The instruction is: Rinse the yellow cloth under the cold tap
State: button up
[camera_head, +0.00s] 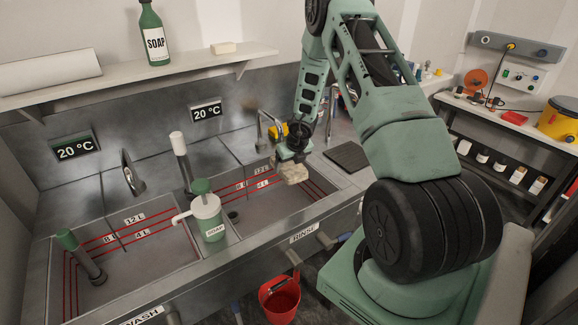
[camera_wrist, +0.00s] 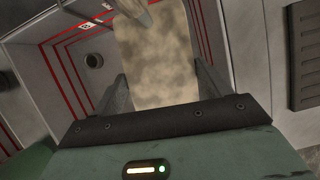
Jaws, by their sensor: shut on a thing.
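My gripper (camera_head: 290,155) is over the right basin, marked RINSE, and shut on a mottled beige-brown cloth (camera_head: 293,173). The cloth looks stained rather than clean yellow. In the wrist view the cloth (camera_wrist: 160,62) spreads between my two fingers (camera_wrist: 162,95). A metal tap (camera_head: 262,130) stands at the back of the right basin, just left of my gripper. A spout end (camera_wrist: 132,10) shows at the top of the wrist view, close to the cloth. I cannot make out running water. A small yellow thing (camera_head: 283,130) shows behind my gripper; I cannot tell what it is.
The right basin (camera_head: 262,205) has red level lines and a drain. The left basin (camera_head: 140,260) holds a green-topped standpipe (camera_head: 80,256). A soap pump (camera_head: 207,215) stands on the divider. A dark ridged mat (camera_head: 347,156) lies right. A red bucket (camera_head: 280,300) hangs in front.

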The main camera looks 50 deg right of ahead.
jog(key=shift+s+f+b, duration=0.15)
jog(key=shift+s+b, duration=1)
jog(key=shift+s, duration=0.1)
jog(key=shift+s+a+b, duration=0.1)
jog(key=shift+s+b, duration=1.7)
jog(key=shift+s, duration=0.85)
jog(key=shift+s+r, duration=0.1)
jog(key=shift+r, duration=0.1)
send_near(305, 177)
jog(key=s+f, duration=0.2)
jog(key=shift+s+d+f+p, duration=0.3)
jog(key=shift+d+p, duration=0.1)
jog(key=shift+s, duration=0.1)
